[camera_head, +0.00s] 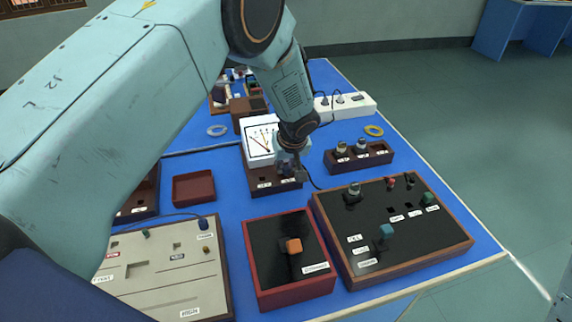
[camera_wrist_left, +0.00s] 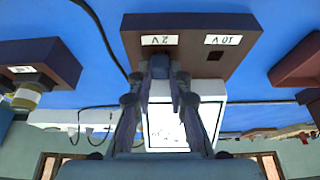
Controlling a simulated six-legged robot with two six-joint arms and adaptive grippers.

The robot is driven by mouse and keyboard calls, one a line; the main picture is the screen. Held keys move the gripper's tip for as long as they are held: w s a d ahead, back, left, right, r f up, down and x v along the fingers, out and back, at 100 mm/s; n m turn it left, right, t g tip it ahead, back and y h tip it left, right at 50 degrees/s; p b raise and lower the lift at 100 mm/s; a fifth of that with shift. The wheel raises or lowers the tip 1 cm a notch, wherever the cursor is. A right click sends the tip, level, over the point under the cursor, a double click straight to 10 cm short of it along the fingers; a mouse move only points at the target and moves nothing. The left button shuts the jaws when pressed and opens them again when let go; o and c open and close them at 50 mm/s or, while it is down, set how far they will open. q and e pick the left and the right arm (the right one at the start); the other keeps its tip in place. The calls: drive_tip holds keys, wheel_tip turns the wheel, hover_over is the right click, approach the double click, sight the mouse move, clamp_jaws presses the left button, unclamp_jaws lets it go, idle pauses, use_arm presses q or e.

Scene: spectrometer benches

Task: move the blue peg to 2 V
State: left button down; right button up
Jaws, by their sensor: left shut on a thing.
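The blue peg (camera_wrist_left: 160,67) is between the fingertips of my left gripper (camera_wrist_left: 159,88), which is shut on it. The peg is by the 2 V label (camera_wrist_left: 159,40) of the dark brown range block (camera_wrist_left: 185,22), in line with that label. The 2 V hole is hidden, so I cannot tell whether the peg is in it or just above it. The hole by the 10 V label (camera_wrist_left: 222,40) shows empty. In the head view my left gripper (camera_head: 291,163) is at the block's right part, in front of the meter (camera_head: 259,140). My right gripper is not in view.
A red-framed box with an orange knob (camera_head: 293,246) and a black panel with several pegs (camera_head: 400,245) stand in front. A cable passes beside the block.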

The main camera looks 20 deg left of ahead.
use_arm(q)
drive_tip(key=c, duration=1.2)
unclamp_jaws()
drive_tip(key=v, duration=1.2)
drive_tip(key=shift+d, duration=0.1)
